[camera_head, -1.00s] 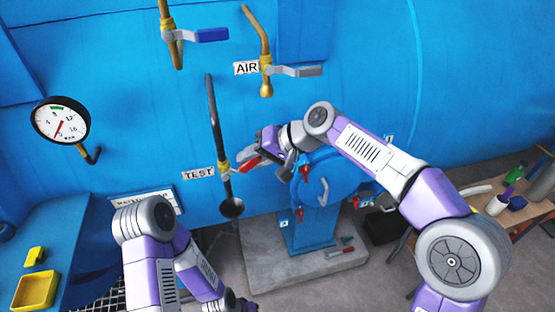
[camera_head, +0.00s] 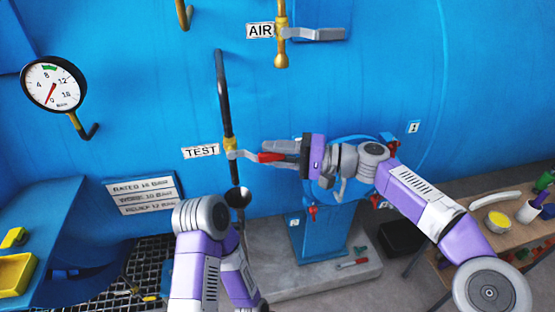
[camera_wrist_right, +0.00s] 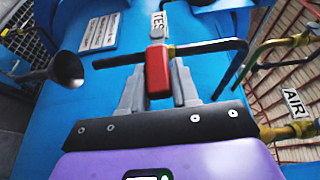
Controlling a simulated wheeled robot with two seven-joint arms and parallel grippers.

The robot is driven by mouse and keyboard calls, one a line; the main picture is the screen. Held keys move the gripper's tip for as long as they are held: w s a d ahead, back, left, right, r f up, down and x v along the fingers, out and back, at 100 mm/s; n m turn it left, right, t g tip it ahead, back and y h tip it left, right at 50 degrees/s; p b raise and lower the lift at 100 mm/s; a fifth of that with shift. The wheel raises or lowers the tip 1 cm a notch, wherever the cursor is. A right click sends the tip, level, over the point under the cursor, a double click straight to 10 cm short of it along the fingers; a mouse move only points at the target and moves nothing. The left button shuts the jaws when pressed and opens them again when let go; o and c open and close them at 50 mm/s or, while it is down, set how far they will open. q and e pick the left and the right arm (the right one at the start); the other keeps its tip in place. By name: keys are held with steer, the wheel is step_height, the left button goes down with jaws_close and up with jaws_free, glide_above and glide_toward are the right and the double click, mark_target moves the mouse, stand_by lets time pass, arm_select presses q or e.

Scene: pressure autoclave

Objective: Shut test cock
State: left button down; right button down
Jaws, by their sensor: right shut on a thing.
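The test cock (camera_head: 230,146) sits on the dark vertical pipe beside the TEST label (camera_head: 201,151). Its red-gripped lever (camera_head: 268,157) points right, roughly square across the pipe. My right gripper (camera_head: 284,154) comes in from the right and is shut on the red lever. In the right wrist view the red lever (camera_wrist_right: 158,72) lies between the two grey fingers (camera_wrist_right: 159,88). The pipe ends below in a dark funnel (camera_head: 238,197), also seen in the wrist view (camera_wrist_right: 66,69). My left arm is at the bottom; its gripper is not visible.
A grey AIR valve lever (camera_head: 318,34) is above right. The pressure gauge (camera_head: 53,86) is at left, its red needle near the low end. A blue pedestal (camera_head: 318,235) stands below my right arm. A wooden bench (camera_head: 480,235) is at right.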

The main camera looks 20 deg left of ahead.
steer(key=shift+f+b, duration=0.3)
steer(key=shift+s, duration=0.1)
steer(key=c, duration=0.9)
jaws_free()
steer(key=shift+a, duration=0.1)
steer(key=d, duration=0.2)
steer(key=w+d, duration=0.1)
steer(key=d, duration=0.4)
steer(key=shift+w+d, duration=0.15)
steer(key=shift+d, duration=0.1)
